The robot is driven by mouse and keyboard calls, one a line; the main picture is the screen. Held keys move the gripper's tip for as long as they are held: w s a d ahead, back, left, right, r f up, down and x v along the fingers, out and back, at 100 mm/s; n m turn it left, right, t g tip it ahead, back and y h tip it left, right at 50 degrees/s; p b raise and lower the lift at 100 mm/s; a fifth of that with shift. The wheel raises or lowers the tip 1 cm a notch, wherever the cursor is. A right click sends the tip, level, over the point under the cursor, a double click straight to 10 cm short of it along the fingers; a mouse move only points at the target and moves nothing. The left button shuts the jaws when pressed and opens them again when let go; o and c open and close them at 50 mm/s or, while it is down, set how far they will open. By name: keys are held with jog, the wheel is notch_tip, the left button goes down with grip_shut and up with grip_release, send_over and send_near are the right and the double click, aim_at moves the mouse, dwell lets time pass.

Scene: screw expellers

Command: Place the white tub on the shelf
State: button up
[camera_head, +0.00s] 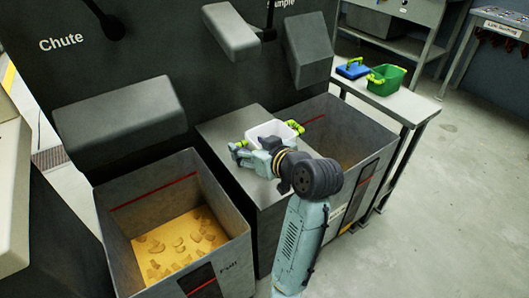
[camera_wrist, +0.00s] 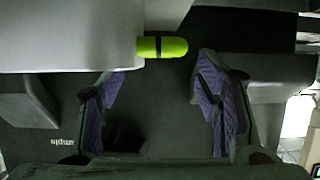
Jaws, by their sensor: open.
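The white tub (camera_head: 272,134) stands upright on a grey ledge (camera_head: 228,128) between two bins in the head view. It has a lime-green handle (camera_head: 296,127) on its right side, and green also shows at its left end. My gripper (camera_head: 238,152) is at the tub's left front, partly covering it. In the wrist view my gripper (camera_wrist: 160,88) is open and its purple pads are apart. A green handle with a dark band (camera_wrist: 162,47) lies across the gap, near the fingertips. The tub's pale wall (camera_wrist: 70,38) fills the upper left.
A side table (camera_head: 405,114) at right holds a green tub (camera_head: 386,80) and a blue one (camera_head: 353,69). A bin with yellow chips (camera_head: 180,245) stands at front left, another bin (camera_head: 345,125) at right. Dark chutes (camera_head: 120,120) overhang the ledge area. Floor at right is clear.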

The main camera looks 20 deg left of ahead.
jog(key=b+v, duration=0.4)
jog(key=v, duration=0.5)
jog(key=shift+s+d, duration=0.1)
